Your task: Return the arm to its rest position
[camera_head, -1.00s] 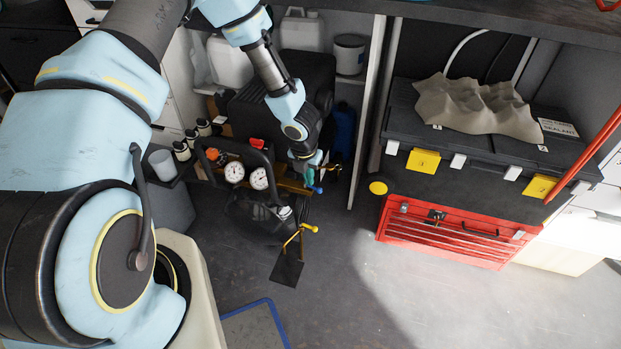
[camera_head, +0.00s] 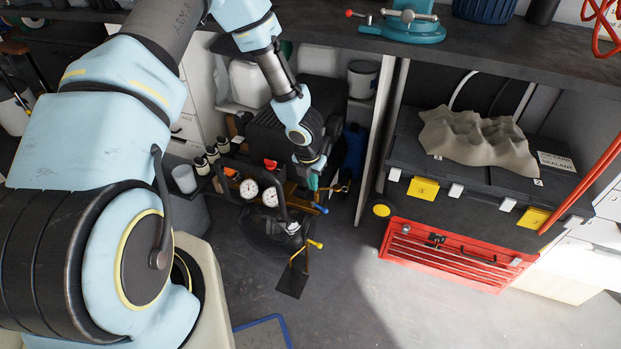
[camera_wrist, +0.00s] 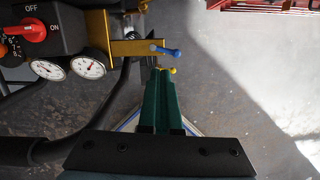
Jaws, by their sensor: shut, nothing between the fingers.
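My arm reaches from the left side of the head view over to the space below the workbench. My gripper (camera_head: 313,183) points down beside the compressor's gauges. In the wrist view its green fingers (camera_wrist: 161,80) are together with nothing between them. A brass-coloured bracket with a blue-handled valve (camera_wrist: 165,51) lies just beyond the fingertips; I cannot tell whether they touch. A yellow-tipped valve (camera_head: 316,244) is below the gripper in the head view.
The compressor has two round gauges (camera_head: 259,193) and a red switch (camera_wrist: 38,29). A red toolbox (camera_head: 450,258) stands to the right under black cases. Open grey floor (camera_head: 400,310) lies in front.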

